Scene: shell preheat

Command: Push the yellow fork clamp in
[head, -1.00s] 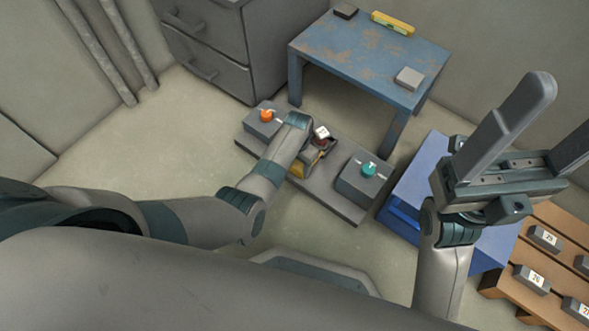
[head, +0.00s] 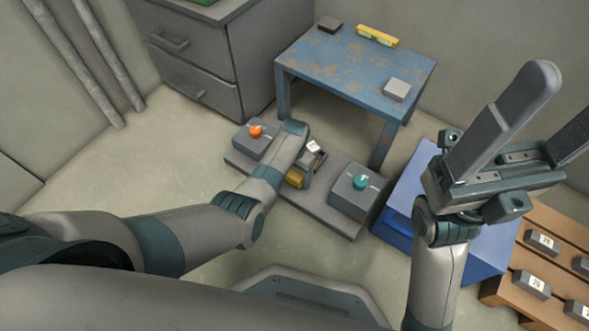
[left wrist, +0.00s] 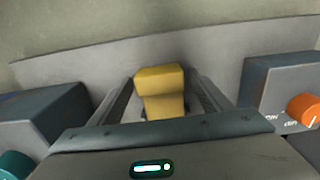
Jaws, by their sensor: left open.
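The yellow fork clamp (head: 295,179) sits on the grey base plate between two knob boxes, partly hidden by my left arm in the head view. In the left wrist view the clamp (left wrist: 160,92) shows as a yellow block centred between the two fingers of my left gripper (left wrist: 163,80). Those fingers are apart on either side of it; I cannot tell whether either touches it. In the head view the left gripper (head: 307,168) is low over the plate. My right gripper (head: 545,122) is raised at the right, fingers wide apart and empty.
A box with an orange knob (head: 256,131) and a box with a teal knob (head: 361,182) flank the clamp. A blue table (head: 350,68) stands behind, grey drawers (head: 190,55) at back left. A blue bin (head: 405,190) and wooden rack (head: 510,290) are at right.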

